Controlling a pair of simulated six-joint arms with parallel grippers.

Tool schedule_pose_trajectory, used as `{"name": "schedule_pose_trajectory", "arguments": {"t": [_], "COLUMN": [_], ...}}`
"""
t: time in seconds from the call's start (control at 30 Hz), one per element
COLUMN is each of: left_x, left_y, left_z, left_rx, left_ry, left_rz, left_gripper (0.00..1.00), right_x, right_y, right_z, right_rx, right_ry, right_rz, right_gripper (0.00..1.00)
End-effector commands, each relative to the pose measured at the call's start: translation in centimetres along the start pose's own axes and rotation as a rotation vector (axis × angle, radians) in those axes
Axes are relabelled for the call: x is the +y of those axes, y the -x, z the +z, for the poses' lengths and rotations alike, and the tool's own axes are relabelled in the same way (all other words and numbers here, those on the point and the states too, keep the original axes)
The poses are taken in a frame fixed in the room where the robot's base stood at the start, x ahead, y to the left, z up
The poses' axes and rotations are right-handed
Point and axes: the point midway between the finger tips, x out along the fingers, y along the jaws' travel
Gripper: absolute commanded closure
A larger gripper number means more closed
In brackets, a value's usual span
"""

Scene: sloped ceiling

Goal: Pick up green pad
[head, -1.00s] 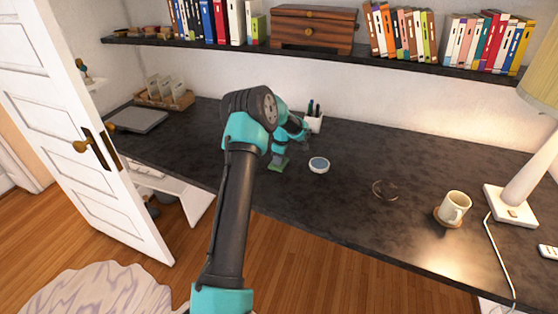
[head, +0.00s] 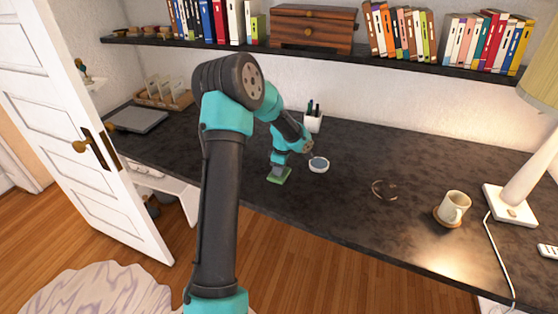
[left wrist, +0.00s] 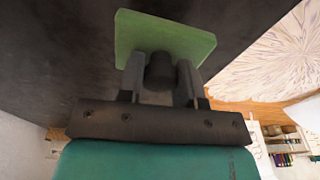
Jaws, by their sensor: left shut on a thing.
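The green pad (head: 279,176) is a small flat square near the front edge of the dark desk. In the left wrist view the green pad (left wrist: 160,36) lies at the fingertips, with a dark knob-like part between the fingers. My left gripper (head: 280,168) is above the pad, pointing down, and is shut on it. In the left wrist view my left gripper (left wrist: 160,75) has one finger on each side of the dark part. I cannot tell whether the pad touches the desk. My right gripper is not in view.
A round blue-topped dish (head: 319,164) is just right of the pad. A pen cup (head: 313,122) stands behind. A mug (head: 454,207) and a lamp (head: 513,203) are at right. A laptop (head: 138,119) is at left. A shelf (head: 400,62) hangs above.

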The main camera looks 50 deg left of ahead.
Motion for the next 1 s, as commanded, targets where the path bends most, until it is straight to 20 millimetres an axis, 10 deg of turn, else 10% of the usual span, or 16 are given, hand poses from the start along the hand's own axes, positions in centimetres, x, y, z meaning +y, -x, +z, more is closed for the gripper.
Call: {"name": "schedule_pose_trajectory", "arguments": {"t": [0.3, 0.87, 0.9, 1.0], "left_x": [-3.9, -4.3, -4.3, -4.3], "left_y": [0.6, 0.6, 0.6, 0.6], "left_z": [1.4, 1.5, 1.5, 1.5], "left_rx": [0.0, 0.0, 0.0, 0.0], "left_ry": [-0.001, 0.0, 0.0, 0.0], "left_rz": [0.0, 0.001, 0.001, 0.001], "left_gripper": [0.91, 0.91, 0.69, 0.79], "right_x": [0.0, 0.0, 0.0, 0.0], "right_y": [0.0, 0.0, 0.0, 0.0], "right_z": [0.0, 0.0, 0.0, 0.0], "right_rx": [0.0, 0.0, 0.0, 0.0], "right_ry": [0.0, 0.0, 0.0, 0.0], "right_rz": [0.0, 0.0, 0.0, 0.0], "right_gripper": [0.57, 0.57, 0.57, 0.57]}}
